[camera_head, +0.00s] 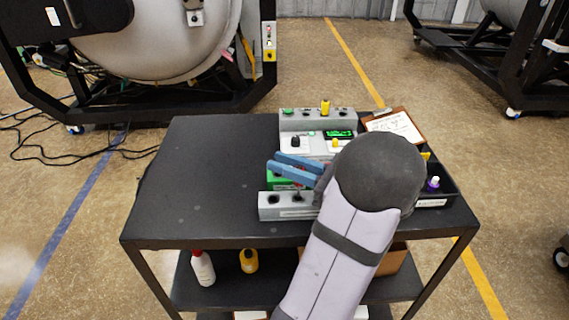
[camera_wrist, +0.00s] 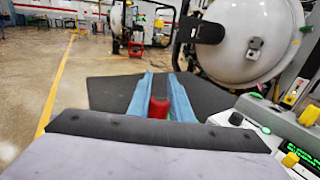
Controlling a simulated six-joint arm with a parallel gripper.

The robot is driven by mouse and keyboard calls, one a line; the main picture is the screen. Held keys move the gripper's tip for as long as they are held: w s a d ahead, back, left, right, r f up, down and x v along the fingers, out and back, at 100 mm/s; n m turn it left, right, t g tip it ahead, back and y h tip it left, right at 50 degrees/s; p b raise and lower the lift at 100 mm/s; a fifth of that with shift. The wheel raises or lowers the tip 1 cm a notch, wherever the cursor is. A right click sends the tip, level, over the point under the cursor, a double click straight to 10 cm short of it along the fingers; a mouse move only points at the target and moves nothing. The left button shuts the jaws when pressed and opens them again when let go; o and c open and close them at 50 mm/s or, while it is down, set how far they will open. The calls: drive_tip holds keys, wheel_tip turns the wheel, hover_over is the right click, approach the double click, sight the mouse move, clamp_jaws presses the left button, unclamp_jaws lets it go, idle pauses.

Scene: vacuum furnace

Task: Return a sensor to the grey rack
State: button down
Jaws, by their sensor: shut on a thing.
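My gripper (camera_head: 280,165) has two blue fingers and reaches left over the green block and front rack. It is shut on a red sensor with a dark top (camera_wrist: 158,106), seen between the fingers (camera_wrist: 160,80) in the wrist view. In the head view the sensor is mostly hidden by the fingers and arm. The grey rack (camera_head: 268,213) lies at the table's front, with dark holes in its top. Its right end is hidden behind my arm. A green block (camera_head: 273,181) sits just behind it, partly under the fingers.
A clipboard (camera_head: 395,122) and a black tray (camera_head: 450,186) are at right. The left half of the black table (camera_head: 195,180) is clear.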

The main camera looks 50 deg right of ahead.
sight(284, 196)
drive_tip(key=shift+f+b, duration=1.15)
drive_tip(key=shift+b, duration=0.35)
drive_tip(key=shift+a+f+b, duration=0.15)
drive_tip(key=shift+f+b, duration=0.2)
drive_tip(key=shift+f, duration=0.1)
drive_tip(key=shift+s+a+f+b, duration=0.15)
drive_tip(key=shift+f+b, duration=0.4)
drive_tip(key=shift+b, duration=0.3)
drive_tip(key=shift+s+a+f+b, duration=0.1)
drive_tip(key=shift+f+b, duration=0.45)
drive_tip(key=shift+b, duration=0.25)
drive_tip(key=c, duration=1.1)
unclamp_jaws()
drive_tip(key=shift+r, duration=0.1)
drive_tip(key=shift+w+d+r, duration=0.15)
drive_tip(key=shift+d+r, duration=0.05)
drive_tip(key=shift+r, duration=0.65)
drive_tip(key=shift+w+d+r, duration=0.1)
drive_tip(key=shift+d+r, duration=0.1)
drive_tip(key=shift+r, duration=0.65)
drive_tip(key=shift+r+p, duration=0.4)
drive_tip(key=shift+r, duration=1.1)
